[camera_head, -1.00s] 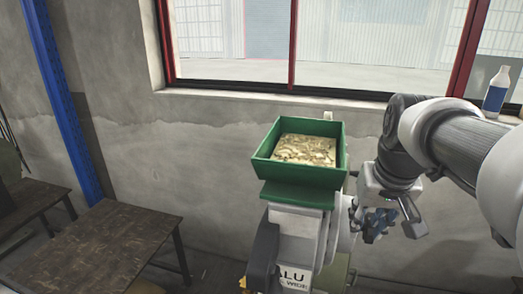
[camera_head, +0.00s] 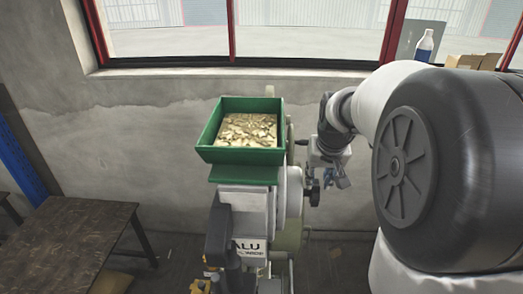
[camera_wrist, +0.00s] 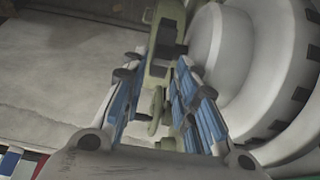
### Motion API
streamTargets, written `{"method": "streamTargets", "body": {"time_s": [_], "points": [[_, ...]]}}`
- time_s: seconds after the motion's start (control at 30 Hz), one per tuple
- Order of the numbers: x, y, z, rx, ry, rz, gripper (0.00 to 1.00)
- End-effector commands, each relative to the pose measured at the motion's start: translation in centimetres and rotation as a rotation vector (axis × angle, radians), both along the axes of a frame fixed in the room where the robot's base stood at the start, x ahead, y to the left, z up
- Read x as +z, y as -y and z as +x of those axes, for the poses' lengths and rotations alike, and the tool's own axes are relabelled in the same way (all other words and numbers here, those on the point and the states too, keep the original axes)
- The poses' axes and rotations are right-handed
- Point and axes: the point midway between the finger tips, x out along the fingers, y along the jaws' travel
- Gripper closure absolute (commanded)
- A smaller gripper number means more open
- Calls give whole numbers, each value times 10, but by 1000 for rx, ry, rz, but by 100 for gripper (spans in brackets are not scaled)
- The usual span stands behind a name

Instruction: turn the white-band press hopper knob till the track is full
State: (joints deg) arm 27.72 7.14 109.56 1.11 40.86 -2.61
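The press (camera_head: 243,205) stands in the middle of the head view with an open green hopper (camera_head: 240,155) full of pale gold rivets. I cannot make out a white band or the track's fill. My gripper (camera_head: 331,178) is just right of the press, near that dark part; contact cannot be told. In the wrist view my gripper (camera_wrist: 160,72) has its blue-padded fingers apart, with a grey-green bar (camera_wrist: 163,45) seen between or beyond them. Nothing is clearly clamped.
A large white-grey drum (camera_wrist: 250,60) with dark notches is close right of the fingers in the wrist view. A dark table (camera_head: 65,245) stands at the lower left.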

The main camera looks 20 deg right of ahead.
Motion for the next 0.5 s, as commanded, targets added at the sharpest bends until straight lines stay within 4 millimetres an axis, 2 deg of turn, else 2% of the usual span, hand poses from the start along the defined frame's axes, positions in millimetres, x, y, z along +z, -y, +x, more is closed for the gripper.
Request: {"method": "streamTargets", "body": {"time_s": [0.03, 0.2, 0.5], "points": [[-11, 1, 4, 0, -5, 2, 73], [-35, 6, 13, 0, -2, 1, 73], [-49, 9, 19, 0, 0, 0, 73]]}}
